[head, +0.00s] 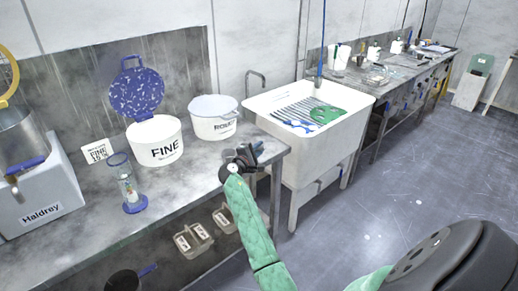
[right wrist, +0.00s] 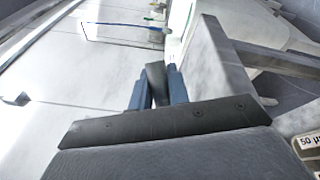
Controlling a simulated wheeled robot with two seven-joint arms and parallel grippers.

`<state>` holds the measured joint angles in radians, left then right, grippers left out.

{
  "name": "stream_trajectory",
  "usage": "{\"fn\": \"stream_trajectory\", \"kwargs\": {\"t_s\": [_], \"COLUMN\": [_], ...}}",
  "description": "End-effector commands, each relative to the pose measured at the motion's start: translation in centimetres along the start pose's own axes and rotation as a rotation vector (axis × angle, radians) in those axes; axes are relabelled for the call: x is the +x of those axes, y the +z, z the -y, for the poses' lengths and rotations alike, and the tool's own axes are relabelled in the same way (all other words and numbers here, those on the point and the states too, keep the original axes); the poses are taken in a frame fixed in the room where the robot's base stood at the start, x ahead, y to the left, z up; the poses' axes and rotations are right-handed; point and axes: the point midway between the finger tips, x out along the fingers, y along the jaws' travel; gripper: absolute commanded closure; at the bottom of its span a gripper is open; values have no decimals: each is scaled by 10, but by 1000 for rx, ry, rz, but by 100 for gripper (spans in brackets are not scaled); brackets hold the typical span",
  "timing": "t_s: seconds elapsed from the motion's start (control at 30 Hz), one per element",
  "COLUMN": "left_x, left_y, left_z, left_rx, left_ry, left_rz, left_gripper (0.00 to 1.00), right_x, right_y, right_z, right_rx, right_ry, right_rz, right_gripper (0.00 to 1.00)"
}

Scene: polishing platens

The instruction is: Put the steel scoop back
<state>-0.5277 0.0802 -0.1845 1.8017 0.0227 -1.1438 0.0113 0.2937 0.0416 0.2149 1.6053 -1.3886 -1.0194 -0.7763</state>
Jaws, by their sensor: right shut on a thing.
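My right gripper (head: 257,150) is above the front right corner of the steel bench, in front of the white ROUGH tub (head: 214,128). In the right wrist view its blue fingers (right wrist: 156,90) are shut on a dark grey piece (right wrist: 156,78). Only a short end of this piece shows, so I cannot tell its full shape or whether it is the steel scoop. No scoop shows clearly elsewhere. The white FINE tub (head: 153,150) stands left of the ROUGH tub, with a blue speckled lid (head: 136,93) raised behind it. My left gripper is not in view.
The steel bench (head: 190,190) also holds a glass cylinder on a blue base (head: 131,190), a small FINE sign (head: 97,151) and a grey Haldrey machine (head: 45,190). A white sink (head: 300,150) stands to the right. Caddies (head: 194,240) sit below the bench. The floor at right is open.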

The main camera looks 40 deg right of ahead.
Motion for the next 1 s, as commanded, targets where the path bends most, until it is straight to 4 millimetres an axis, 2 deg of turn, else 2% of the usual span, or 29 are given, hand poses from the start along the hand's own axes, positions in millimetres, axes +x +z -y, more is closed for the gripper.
{"fn": "stream_trajectory", "kwargs": {"t_s": [0.3, 0.33, 0.4, 0.43, 0.87, 0.93, 1.0], "left_x": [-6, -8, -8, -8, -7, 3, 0], "left_y": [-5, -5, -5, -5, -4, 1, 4], "left_z": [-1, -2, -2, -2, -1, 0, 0], "left_rx": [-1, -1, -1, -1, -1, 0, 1], "left_ry": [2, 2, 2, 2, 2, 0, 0], "left_rz": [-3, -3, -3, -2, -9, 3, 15], "left_gripper": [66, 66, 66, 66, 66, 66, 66], "right_x": [0, 0, 0, 0, 0, -6, -12], "right_y": [-1, -1, -1, -1, 1, -1, -1], "right_z": [2, 2, 2, 2, -2, 1, 1], "right_rx": [0, 0, 0, 0, 0, 1, 1], "right_ry": [0, 0, 0, 0, 0, 0, 1], "right_rz": [0, 0, 0, 0, 0, -1, -1], "right_gripper": [100, 77, 63, 61, 61, 61, 61]}}
